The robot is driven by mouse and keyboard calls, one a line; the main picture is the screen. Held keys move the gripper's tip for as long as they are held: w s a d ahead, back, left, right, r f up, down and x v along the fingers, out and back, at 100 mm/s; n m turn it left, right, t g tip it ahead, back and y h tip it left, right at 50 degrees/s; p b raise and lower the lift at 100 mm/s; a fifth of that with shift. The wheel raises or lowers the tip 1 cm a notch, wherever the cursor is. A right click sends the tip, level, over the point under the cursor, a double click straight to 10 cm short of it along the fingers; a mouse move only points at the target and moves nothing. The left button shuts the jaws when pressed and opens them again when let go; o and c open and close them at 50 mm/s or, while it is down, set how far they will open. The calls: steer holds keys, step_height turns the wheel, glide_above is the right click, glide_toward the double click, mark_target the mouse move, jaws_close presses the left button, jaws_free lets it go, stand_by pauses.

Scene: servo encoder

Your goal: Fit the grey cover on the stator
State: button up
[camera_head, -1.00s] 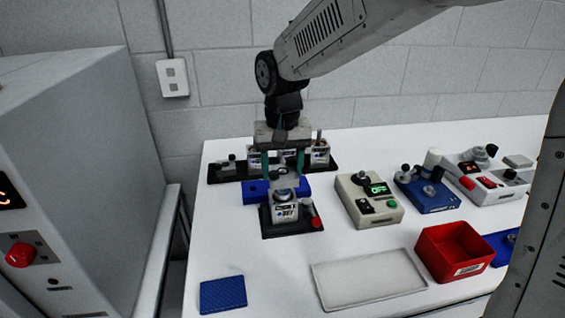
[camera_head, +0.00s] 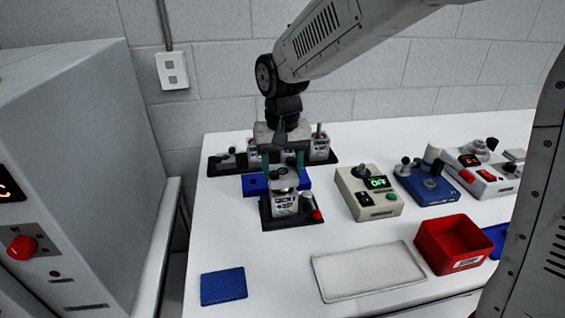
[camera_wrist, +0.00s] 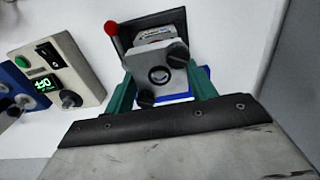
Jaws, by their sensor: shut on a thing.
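My gripper (camera_head: 283,167) points down over the fixture, its green fingers shut on the grey cover (camera_wrist: 172,65). In the wrist view the cover is a squarish grey plate with a dark-ringed centre hole and dark round knobs at its corners. The stator (camera_head: 285,205), a pale block with a printed label, stands upright in a black fixture (camera_head: 290,223). The cover is right above or against the stator's top; I cannot tell whether it is fully seated. Part of the stator's label edge (camera_wrist: 152,36) shows beyond the cover in the wrist view.
A red-tipped lever (camera_head: 316,214) stands at the fixture's right. A blue block (camera_head: 255,187) and a dark rack (camera_head: 220,167) with several parts lie behind. A beige control box (camera_head: 362,198) is to the right. A white tray (camera_head: 368,272), red bin (camera_head: 455,243) and blue mat (camera_head: 223,286) lie in front.

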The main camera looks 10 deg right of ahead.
steer(key=shift+f, duration=0.35)
steer(key=shift+f, duration=0.1)
steer(key=shift+f, duration=0.8)
steer(key=o, duration=1.5)
steer(key=shift+c, duration=0.2)
steer(key=shift+r, duration=0.15)
steer(key=shift+r, duration=4.3)
